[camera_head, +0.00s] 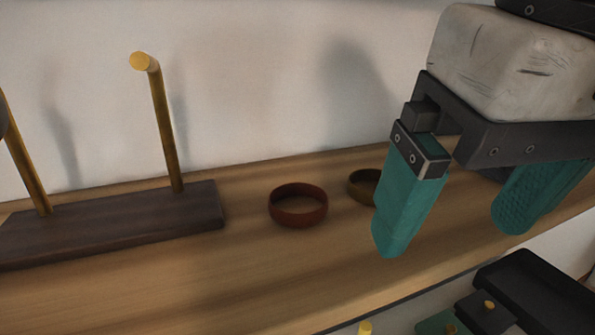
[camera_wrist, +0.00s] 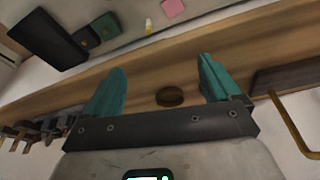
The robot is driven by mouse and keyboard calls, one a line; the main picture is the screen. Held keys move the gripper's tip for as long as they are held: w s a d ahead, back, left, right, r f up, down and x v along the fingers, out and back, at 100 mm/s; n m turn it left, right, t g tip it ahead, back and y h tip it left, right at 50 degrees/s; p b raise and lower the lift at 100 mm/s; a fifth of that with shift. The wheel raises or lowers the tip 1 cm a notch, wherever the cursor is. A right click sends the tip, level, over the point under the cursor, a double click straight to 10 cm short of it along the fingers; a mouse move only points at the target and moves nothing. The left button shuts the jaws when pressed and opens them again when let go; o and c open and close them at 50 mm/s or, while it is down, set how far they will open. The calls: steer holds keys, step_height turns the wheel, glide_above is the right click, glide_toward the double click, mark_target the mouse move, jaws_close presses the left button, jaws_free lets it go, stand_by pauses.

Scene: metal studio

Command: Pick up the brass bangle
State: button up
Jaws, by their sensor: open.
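The brass bangle (camera_head: 361,194), a dull yellow-brown ring, lies flat on the wooden shelf (camera_head: 262,262). In the head view my left finger hides its right part. In the wrist view a dark brown ring, which looks like the brass bangle (camera_wrist: 170,98), shows between the two teal fingers, nearer the right one. My gripper (camera_head: 452,238) is open and empty. It also shows in the wrist view (camera_wrist: 161,66), with the fingers spread to either side of the ring. I cannot tell its exact height above the shelf.
A red-brown bangle (camera_head: 298,212) lies close left of the brass one. A dark stand (camera_head: 120,222) with upright brass pegs stands at the left. The wall rises behind the shelf. Dark and green objects (camera_head: 522,285) sit below the front edge at lower right.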

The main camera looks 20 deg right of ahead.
steer(key=w, duration=0.2)
steer(key=w+d, duration=0.1)
steer(key=w, duration=0.4)
steer(key=shift+w+d+p, duration=0.25)
steer(key=shift+p, duration=0.05)
steer(key=w, duration=0.2)
steer(key=shift+w+d, duration=0.25)
steer(key=shift+w, duration=0.05)
steer(key=shift+x, duration=1.05)
steer(key=shift+w+d+f, duration=0.1)
steer(key=shift+w+f, duration=0.2)
steer(key=shift+f, duration=0.15)
steer(key=shift+c, duration=0.4)
steer(key=c, duration=1.1)
